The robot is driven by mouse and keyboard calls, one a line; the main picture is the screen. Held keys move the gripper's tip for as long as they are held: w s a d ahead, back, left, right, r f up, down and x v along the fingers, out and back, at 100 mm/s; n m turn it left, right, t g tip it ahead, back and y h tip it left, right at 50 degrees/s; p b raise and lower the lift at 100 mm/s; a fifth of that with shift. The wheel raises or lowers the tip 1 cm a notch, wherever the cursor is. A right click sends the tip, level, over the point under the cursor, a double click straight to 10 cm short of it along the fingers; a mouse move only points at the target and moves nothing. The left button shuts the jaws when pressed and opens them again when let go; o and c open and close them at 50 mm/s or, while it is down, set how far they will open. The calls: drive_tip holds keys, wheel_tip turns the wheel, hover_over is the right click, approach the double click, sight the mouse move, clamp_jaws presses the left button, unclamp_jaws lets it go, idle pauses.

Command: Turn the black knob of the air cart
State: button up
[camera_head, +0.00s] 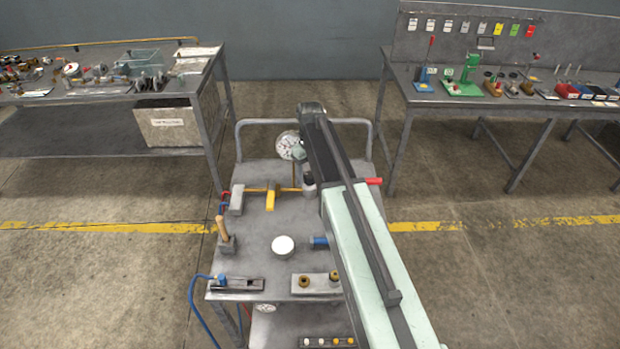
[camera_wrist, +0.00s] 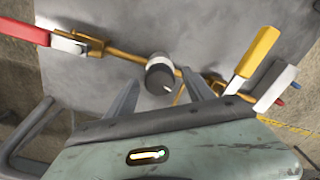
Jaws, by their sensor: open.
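The grey air cart (camera_head: 255,270) stands in the middle of the head view. Its black knob (camera_wrist: 160,80), with a pale collar, sits on a brass pipe in the wrist view. In the head view the knob (camera_head: 309,191) shows small beside my arm and is partly hidden. My gripper (camera_wrist: 161,75) is open, with one finger on either side of the knob in the wrist view. I cannot tell whether the fingers touch it or how deep they reach. In the head view my arm covers the fingers.
Workbenches stand at left (camera_head: 100,98) and right (camera_head: 425,98).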

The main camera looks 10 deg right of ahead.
sight(310, 174)
clamp_jaws()
drive_tip(key=shift+m, duration=1.1)
unclamp_jaws()
drive_tip(key=shift+r, duration=0.15)
wheel_tip(310, 174, up, 8)
drive_tip(key=p, duration=0.8)
drive_tip(key=shift+f, duration=0.2)
